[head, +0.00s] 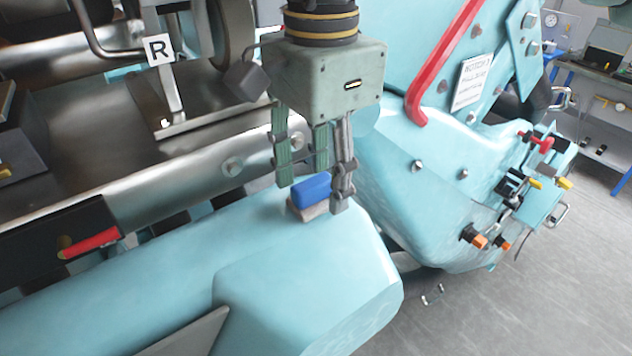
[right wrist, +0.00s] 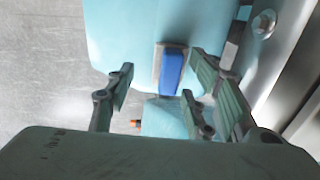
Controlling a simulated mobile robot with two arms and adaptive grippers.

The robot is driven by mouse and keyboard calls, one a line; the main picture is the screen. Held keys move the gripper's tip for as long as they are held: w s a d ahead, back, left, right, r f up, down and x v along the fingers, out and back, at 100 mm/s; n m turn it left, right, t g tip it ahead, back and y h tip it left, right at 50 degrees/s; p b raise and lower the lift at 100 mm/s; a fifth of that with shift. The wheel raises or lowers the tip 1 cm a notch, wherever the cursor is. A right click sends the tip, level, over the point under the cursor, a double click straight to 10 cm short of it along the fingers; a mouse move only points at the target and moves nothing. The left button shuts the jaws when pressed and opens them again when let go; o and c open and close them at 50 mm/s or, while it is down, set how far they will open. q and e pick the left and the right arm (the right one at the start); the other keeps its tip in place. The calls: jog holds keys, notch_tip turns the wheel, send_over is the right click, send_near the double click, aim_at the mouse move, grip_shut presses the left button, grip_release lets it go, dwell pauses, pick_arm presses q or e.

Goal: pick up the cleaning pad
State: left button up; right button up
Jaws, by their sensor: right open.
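The cleaning pad (head: 312,191) is a small block with a blue upper part and a beige-grey lower part. It rests on the light-blue beam of the machine, near the beam's right end. My right gripper (head: 315,198) points down at the pad, with its green and grey fingers apart. In the head view the fingers hang on either side of the pad, and one finger overlaps its right edge. In the right wrist view the pad (right wrist: 170,69) shows between and beyond the open fingers (right wrist: 160,100). I cannot tell whether a finger touches it. My left gripper is not in view.
A metal rail (head: 215,165) with bolts runs just behind the pad. A red bar (head: 445,62) and a light-blue housing stand to the right. A red handle (head: 92,244) is at the left. Grey floor (head: 530,290) is open at the lower right.

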jog(key=shift+w+a+f, duration=0.1)
jog(key=shift+w+f, duration=0.05)
jog(key=shift+f, duration=0.3)
jog(key=shift+w+a+f, duration=0.1)
jog(key=shift+w+f, duration=0.05)
jog(key=shift+f, duration=0.3)
jog(key=shift+w+a+f, duration=0.15)
jog(key=shift+a+f, duration=0.05)
jog(key=shift+s+d+r, duration=0.1)
jog(key=shift+s+d, duration=0.05)
jog(key=shift+s, duration=0.05)
jog(key=c, duration=1)
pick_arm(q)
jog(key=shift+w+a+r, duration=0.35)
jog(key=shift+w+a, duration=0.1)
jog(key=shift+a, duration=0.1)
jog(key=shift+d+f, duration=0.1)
pick_arm(e)
jog(key=shift+r, duration=0.1)
